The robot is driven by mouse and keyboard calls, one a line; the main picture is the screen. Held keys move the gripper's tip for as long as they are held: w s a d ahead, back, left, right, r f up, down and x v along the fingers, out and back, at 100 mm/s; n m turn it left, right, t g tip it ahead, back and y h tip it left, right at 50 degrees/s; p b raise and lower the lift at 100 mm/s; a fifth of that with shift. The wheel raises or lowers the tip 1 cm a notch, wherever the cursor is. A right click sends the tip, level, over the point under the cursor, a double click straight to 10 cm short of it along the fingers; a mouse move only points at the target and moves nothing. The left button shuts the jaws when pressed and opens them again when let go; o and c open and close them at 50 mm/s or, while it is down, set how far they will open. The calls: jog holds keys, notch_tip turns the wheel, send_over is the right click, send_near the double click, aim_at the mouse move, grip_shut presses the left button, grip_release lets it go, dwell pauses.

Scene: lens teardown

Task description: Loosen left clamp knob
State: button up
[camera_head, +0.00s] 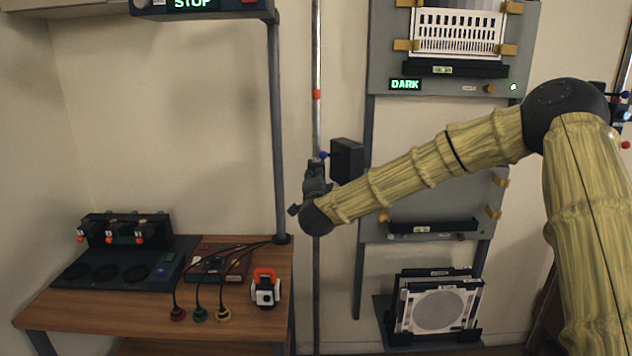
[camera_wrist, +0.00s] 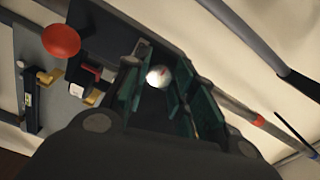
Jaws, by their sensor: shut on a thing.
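My gripper (camera_head: 315,182) is at the vertical pole (camera_head: 317,270), just left of and below a black clamp block (camera_head: 347,160). In the wrist view its two dark green-padded fingers (camera_wrist: 158,92) are closed around a small pale round knob (camera_wrist: 158,76), partly hidden between them. I take this as the left clamp knob; its shaft is hidden. A small blue knob (camera_head: 323,155) shows just above my gripper in the head view. A larger red ball knob (camera_wrist: 61,40) stands apart from the fingers in the wrist view.
A grey panel with a lit DARK sign (camera_head: 405,84) stands right of the pole. Below it are a lower panel (camera_head: 430,210) and a rack with a white framed disc (camera_head: 438,310). A wooden bench (camera_head: 90,320) with devices and cables is at the left.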

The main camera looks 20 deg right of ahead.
dwell(0.4)
jog(key=o, duration=1)
jog(key=shift+a, duration=0.1)
jog(key=shift+o, duration=0.2)
jog(key=v, duration=1.2)
